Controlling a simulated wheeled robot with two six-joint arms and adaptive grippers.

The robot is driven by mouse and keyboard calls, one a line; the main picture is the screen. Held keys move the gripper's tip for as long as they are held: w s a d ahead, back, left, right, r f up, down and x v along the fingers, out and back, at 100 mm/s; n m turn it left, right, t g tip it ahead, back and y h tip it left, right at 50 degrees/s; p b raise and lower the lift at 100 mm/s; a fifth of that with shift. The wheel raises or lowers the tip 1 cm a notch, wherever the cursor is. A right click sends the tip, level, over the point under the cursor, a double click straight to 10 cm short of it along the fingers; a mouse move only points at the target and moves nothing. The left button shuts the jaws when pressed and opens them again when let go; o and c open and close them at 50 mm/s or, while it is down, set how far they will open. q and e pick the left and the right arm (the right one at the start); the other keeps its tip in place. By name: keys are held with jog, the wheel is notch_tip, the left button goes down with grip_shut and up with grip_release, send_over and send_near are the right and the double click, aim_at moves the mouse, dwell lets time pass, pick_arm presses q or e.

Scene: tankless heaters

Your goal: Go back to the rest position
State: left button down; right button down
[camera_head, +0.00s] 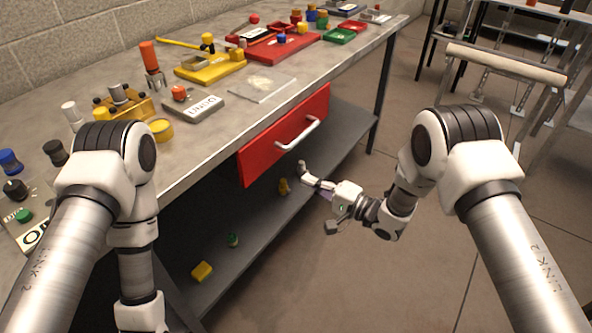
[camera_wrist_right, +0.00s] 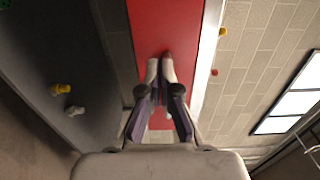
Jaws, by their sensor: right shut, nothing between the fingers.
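My right gripper (camera_head: 304,170) is in front of the workbench, just below the silver handle (camera_head: 298,135) of the red drawer (camera_head: 262,150) in the head view. Its fingers are together and empty. In the right wrist view, the gripper (camera_wrist_right: 160,60) points at the red drawer front (camera_wrist_right: 184,22), with its white fingertips touching each other. I cannot tell the exact gap to the drawer. The drawer front looks about flush with the table edge. My left arm comes in from the left and bends down beside the bench; its gripper is out of frame.
The workbench top (camera_head: 215,140) carries a yellow tray (camera_head: 210,68), a red tray (camera_head: 283,46), a green tray (camera_head: 339,36) and several small parts. The lower shelf (camera_head: 255,225) holds a yellow block (camera_head: 202,271) and small pieces. The floor (camera_head: 345,290) between my arms is clear.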

jog(key=s+d+f+m+h+p, duration=0.2)
jog(key=s+d+f+h+p, duration=0.25)
jog(key=s+d, duration=0.25)
jog(key=s+d+f+m+h+p, duration=0.2)
jog(key=s+d+f+h+p, duration=0.1)
jog(key=s+d+h, duration=0.25)
jog(key=s+d+f+n+g+h, duration=0.1)
jog(key=s+d+n+g, duration=0.2)
jog(key=s, duration=0.5)
jog(key=s+d+f+n+g+h, duration=0.1)
jog(key=s+d+n+g+h, duration=0.1)
jog(key=s, duration=0.7)
jog(key=s+d+f+n+g+h, duration=0.2)
jog(key=s+d+n+g, duration=0.3)
jog(key=s, duration=0.4)
jog(key=shift+d, duration=0.2)
jog(key=shift+f, duration=0.1)
